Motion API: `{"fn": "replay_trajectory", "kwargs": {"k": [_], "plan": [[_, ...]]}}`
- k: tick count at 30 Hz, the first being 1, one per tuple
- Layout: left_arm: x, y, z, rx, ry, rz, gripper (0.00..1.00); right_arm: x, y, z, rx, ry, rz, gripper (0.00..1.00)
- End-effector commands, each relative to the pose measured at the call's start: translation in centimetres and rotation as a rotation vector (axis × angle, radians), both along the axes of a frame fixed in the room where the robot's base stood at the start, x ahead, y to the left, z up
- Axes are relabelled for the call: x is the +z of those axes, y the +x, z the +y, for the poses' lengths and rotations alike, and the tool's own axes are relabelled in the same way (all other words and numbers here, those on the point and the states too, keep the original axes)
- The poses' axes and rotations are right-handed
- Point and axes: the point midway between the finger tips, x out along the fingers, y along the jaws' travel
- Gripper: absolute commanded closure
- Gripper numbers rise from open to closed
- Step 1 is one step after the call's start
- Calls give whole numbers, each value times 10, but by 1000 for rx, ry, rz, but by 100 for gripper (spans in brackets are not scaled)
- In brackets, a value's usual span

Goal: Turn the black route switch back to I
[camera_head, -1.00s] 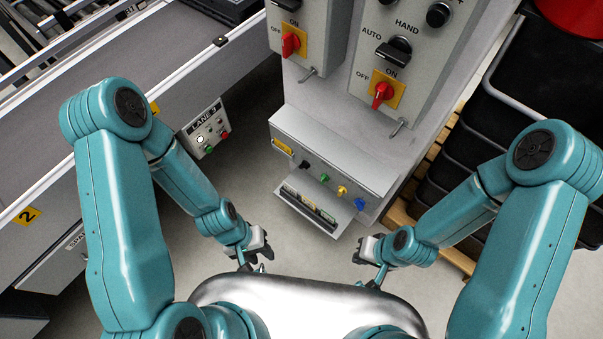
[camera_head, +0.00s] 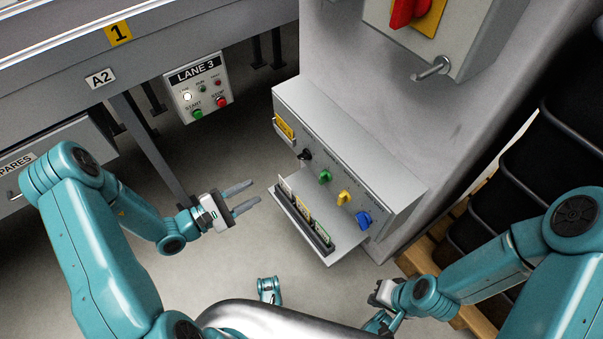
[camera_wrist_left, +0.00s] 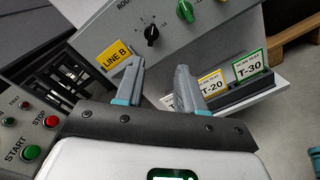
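The black route switch (camera_head: 304,155) is the leftmost knob on the sloped grey panel (camera_head: 350,160) in the head view. In the left wrist view the black switch (camera_wrist_left: 152,35) shows beyond my fingertips, with small white marks around it. My left gripper (camera_head: 248,197) is open and empty, left of the panel's card shelf and apart from the switch. Its two fingers also show apart in the left wrist view (camera_wrist_left: 160,80). My right gripper (camera_head: 380,305) is low at the right, partly hidden; its fingers are not clear.
Green (camera_head: 325,177), yellow (camera_head: 344,198) and blue (camera_head: 364,219) knobs follow along the panel. A card shelf (camera_head: 330,256) juts out below them. The LANE 3 button box (camera_head: 198,88) hangs at the left. Black crates (camera_head: 560,140) stand at the right.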

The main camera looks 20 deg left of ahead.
Motion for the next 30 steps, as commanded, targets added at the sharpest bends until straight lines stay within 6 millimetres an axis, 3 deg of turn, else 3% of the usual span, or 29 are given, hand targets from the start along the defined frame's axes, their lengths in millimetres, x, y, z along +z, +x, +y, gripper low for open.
{"fn": "replay_trajectory", "kwargs": {"k": [3, 6, 21, 30], "plan": [[-3, 6, 12, 46, -1, -27, 62, -7, 0, 0, 1, 0, -1, 100], [-2, 15, 8, 46, -1, -30, 62, -8, 1, 0, -1, 0, -2, 100], [-4, 101, -61, 40, -2, -29, 62, -35, 6, -6, -22, -5, -11, 100], [-2, 128, -84, 45, -3, -26, 62, -41, 8, -7, -30, -6, -14, 100]]}}
